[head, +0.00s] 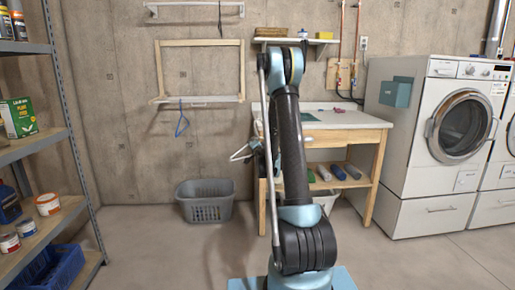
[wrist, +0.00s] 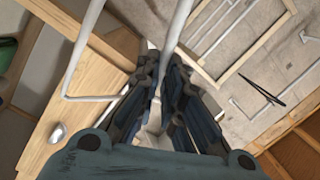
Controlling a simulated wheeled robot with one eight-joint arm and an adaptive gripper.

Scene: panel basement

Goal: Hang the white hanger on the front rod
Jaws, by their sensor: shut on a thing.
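The white hanger (head: 241,153) shows left of the worktable in the head view, tilted and clear of the floor. In the wrist view its white bars (wrist: 175,35) run up and left from between my gripper's fingers (wrist: 162,85), which are shut on it. In the head view my gripper (head: 255,146) is partly hidden behind my arm. A white rod (head: 215,99) crosses the bottom of a wooden wall frame, up and left of my gripper. A blue hanger (head: 181,124) hangs from it; it looks dark in the wrist view (wrist: 262,91). The white hanger is apart from this rod.
Another white rail (head: 195,5) is higher on the wall. A grey basket (head: 205,203) stands on the floor below. The worktable (head: 345,119) is close on the right of my gripper. Shelving (head: 30,148) stands far left; floor between is clear.

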